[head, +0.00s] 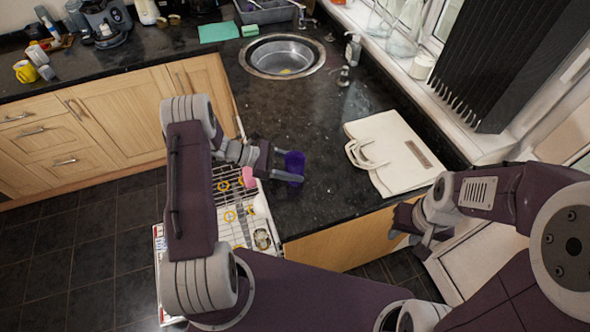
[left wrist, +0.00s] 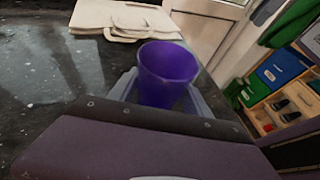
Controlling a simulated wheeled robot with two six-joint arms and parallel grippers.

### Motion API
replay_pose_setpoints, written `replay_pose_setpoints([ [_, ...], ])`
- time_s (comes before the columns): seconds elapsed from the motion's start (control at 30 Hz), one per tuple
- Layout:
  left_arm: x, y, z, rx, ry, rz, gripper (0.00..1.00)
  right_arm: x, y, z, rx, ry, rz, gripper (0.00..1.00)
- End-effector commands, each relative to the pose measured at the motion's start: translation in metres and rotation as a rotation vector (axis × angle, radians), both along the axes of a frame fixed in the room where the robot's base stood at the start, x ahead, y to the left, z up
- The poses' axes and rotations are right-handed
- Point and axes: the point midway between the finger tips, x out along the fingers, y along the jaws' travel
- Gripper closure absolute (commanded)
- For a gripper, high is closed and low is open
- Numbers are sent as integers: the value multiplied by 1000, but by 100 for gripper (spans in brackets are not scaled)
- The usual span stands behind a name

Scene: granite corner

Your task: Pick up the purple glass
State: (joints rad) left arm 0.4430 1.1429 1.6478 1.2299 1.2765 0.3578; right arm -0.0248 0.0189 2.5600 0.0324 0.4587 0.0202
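The purple glass (head: 295,163) stands upright near the counter's left edge in the head view. It also shows in the left wrist view (left wrist: 168,72), with its wide rim up and its lower part hidden behind my gripper's body. My left gripper (head: 291,167) is at the glass, with one finger on each side of it. The fingers look spread; whether they touch the glass is hard to see. My right gripper (head: 408,228) is low at the right, off the counter's front edge, and looks open and empty.
An open dishwasher rack (head: 236,218) with a pink item (head: 249,177) lies beneath my left arm. A cream bag-like item (head: 392,152) lies on the dark counter (head: 325,120) to the right. A round sink (head: 283,56) is behind. The counter between is clear.

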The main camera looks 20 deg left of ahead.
Motion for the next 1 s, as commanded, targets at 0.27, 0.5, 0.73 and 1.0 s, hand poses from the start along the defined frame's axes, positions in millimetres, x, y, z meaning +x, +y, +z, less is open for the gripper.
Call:
replay_pose_setpoints([
  [0.27,0,0,1,-1,0,0,93,0,0,0,0,0,0,64],
  [0.5,1,0,22,1,-4,-1,93,0,0,-6,0,0,0,64],
  [0.73,-35,-5,61,0,0,1,93,0,0,-14,0,0,0,64],
  [1.0,-89,-14,94,1,-1,1,93,0,0,-20,0,0,0,64],
])
